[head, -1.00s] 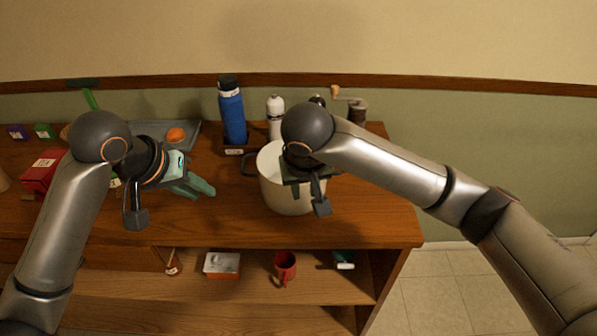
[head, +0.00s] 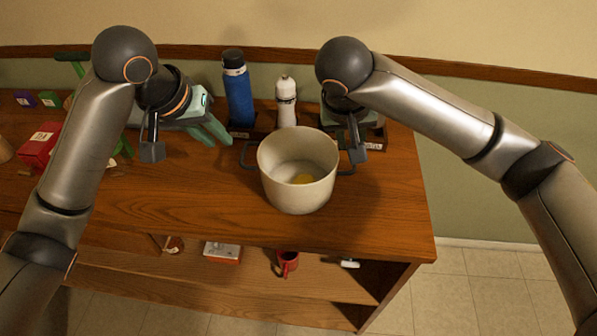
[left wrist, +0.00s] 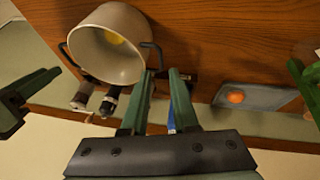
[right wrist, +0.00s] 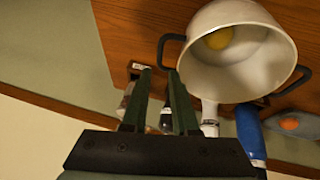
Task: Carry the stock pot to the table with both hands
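The cream stock pot (head: 297,190) stands upright on the wooden counter, a yellow item (head: 302,178) inside. It also shows in the left wrist view (left wrist: 120,65) and right wrist view (right wrist: 240,70). Its left dark handle (head: 245,155) is just right of my left gripper (head: 222,131), which is open and empty. In the left wrist view that handle is close beyond the fingertips (left wrist: 164,71). My right gripper (head: 356,148) is by the right handle, partly hidden by its own wrist. In the right wrist view it is open, with the handle (right wrist: 165,45) just beyond the fingertips.
A blue bottle (head: 238,95) and a white bottle (head: 286,100) stand behind the pot. A red box (head: 41,147) is at left. A red mug (head: 287,262) and a white box (head: 222,252) sit on the shelf below. The counter in front of the pot is clear.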

